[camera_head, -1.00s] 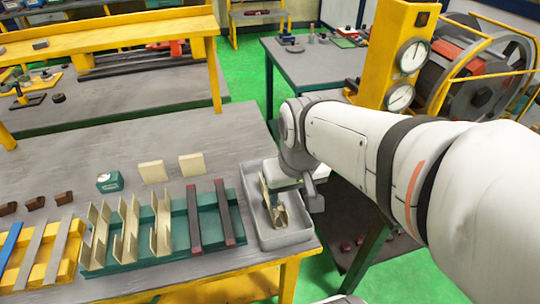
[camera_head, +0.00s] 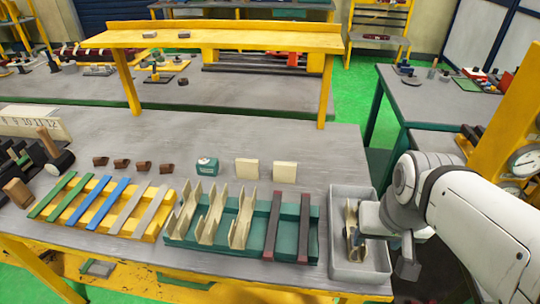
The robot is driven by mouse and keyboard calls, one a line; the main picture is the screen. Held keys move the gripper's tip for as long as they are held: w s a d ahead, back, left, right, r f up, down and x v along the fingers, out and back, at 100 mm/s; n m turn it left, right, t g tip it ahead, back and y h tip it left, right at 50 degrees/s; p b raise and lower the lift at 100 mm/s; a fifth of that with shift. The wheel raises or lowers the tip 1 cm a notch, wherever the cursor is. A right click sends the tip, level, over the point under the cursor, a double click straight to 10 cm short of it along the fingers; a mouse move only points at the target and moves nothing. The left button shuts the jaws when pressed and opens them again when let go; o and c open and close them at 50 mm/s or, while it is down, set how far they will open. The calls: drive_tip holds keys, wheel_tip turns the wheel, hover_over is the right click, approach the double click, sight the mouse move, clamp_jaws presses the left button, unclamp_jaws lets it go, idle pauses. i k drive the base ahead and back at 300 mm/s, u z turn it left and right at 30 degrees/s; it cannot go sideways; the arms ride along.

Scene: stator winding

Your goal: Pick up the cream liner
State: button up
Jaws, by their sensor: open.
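Several cream liners, folded channel shapes, stand in a row on the green rack (camera_head: 290,210); one is the right-hand cream liner (camera_head: 242,222). Another cream, channel-like piece (camera_head: 355,246) is in the grey tray (camera_head: 374,272) at the right end of the bench. My gripper (camera_head: 356,232) is at the tray, beside or over that piece. The gripper is open; its fingertips are small and partly hidden, so I cannot tell whether they touch the piece.
Two cream blocks (camera_head: 247,168) and a green-and-white box (camera_head: 206,167) stand behind the rack. A yellow rack (camera_head: 90,225) with coloured strips is to its left. A yellow shelf (camera_head: 210,38) spans the back. Grey bench top lies clear behind the tray.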

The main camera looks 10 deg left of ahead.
sight(237, 236)
drive_tip(key=z, duration=1)
drive_tip(key=k, duration=1.45)
drive_tip(key=u, duration=1.55)
drive_tip(key=i, duration=1)
drive_tip(key=z, duration=0.05)
